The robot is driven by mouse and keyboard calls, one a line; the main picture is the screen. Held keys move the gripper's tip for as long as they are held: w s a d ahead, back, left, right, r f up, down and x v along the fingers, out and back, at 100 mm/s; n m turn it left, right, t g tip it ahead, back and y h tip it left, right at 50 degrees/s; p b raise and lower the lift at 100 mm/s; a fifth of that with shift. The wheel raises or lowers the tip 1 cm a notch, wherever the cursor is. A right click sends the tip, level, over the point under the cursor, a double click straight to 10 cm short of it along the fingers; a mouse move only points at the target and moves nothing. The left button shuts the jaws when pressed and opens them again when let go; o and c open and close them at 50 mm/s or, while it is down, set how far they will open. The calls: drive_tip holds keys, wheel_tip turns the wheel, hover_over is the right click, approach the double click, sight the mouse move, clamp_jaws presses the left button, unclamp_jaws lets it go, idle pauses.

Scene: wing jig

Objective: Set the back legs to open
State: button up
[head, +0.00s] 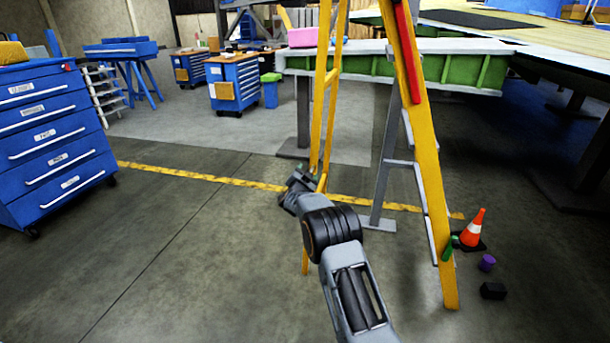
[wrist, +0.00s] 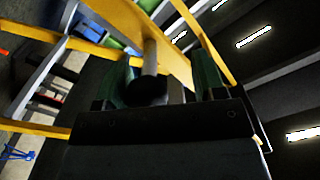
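A tall yellow stepladder stands in the head view. Its stepped front side (head: 427,160) is at the right, and its thinner yellow back legs (head: 331,95) are at the left, with a gap between the two at floor level. My gripper (head: 304,173) is at the lower part of the back legs, partly hiding them. In the wrist view, the green fingers of my gripper (wrist: 165,80) stand apart. A grey rod with a dark end (wrist: 150,70) shows between them, and a yellow ladder part (wrist: 130,20) lies beyond. Contact with the legs cannot be told.
An orange cone (head: 473,228), a purple item (head: 487,263) and a black block (head: 493,290) lie right of the ladder. A green-sided platform (head: 365,65) stands behind it. A blue drawer cabinet (head: 50,140) stands at the left. The floor between cabinet and ladder is clear.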

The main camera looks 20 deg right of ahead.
drive_tip(key=p+v, duration=0.2)
drive_tip(key=v, duration=1.1)
drive_tip(key=shift+s+a, duration=0.15)
drive_tip(key=shift+s, duration=0.2)
